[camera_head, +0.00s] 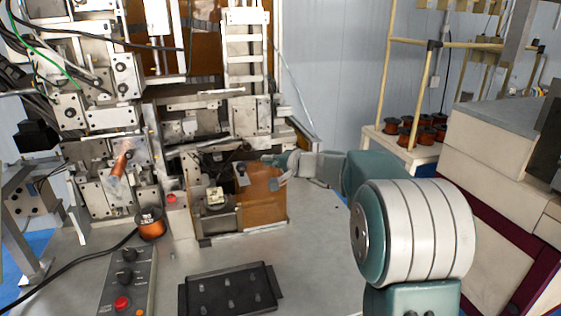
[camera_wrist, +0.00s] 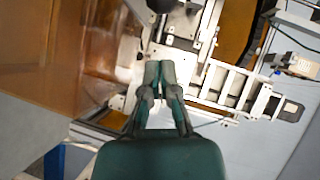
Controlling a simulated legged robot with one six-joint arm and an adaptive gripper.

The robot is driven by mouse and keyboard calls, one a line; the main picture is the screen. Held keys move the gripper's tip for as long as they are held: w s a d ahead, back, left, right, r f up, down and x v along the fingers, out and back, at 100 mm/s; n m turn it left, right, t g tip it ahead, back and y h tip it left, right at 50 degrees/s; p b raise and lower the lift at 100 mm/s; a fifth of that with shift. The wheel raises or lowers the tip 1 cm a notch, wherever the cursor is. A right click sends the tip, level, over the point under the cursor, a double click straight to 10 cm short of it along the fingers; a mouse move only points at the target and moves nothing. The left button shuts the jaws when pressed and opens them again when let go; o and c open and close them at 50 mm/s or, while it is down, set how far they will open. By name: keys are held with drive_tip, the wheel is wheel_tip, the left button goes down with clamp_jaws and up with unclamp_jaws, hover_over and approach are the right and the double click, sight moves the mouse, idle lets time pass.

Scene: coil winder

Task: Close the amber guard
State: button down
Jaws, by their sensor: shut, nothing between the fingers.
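The amber guard (camera_head: 262,207) is a see-through orange-brown panel low on the winder's front, at the right of an uncovered metal block with a small coil (camera_head: 215,196). My gripper (camera_head: 270,165) is at the upper right part of this guard, with its arm reaching in from the right. I cannot tell whether it touches the panel. In the wrist view my gripper's fingers (camera_wrist: 160,68) are together and empty. A large amber surface (camera_wrist: 100,50) fills the left of that view, beside the fingers.
Another amber panel (camera_head: 205,50) stands behind the machine's upper frame. A copper spool (camera_head: 150,223), a control box (camera_head: 127,280) and a black tray (camera_head: 229,292) lie on the grey bench. A shelf with several copper coils (camera_head: 414,133) stands at the right.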

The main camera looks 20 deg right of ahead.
sight(255, 178)
drive_tip(key=a, duration=0.4)
drive_tip(key=shift+w+a+f, duration=0.1)
drive_tip(key=shift+a+f, duration=0.15)
drive_tip(key=shift+f, duration=0.15)
drive_tip(key=shift+d, duration=0.25)
drive_tip(key=a, duration=1.3)
drive_tip(key=shift+a, duration=0.15)
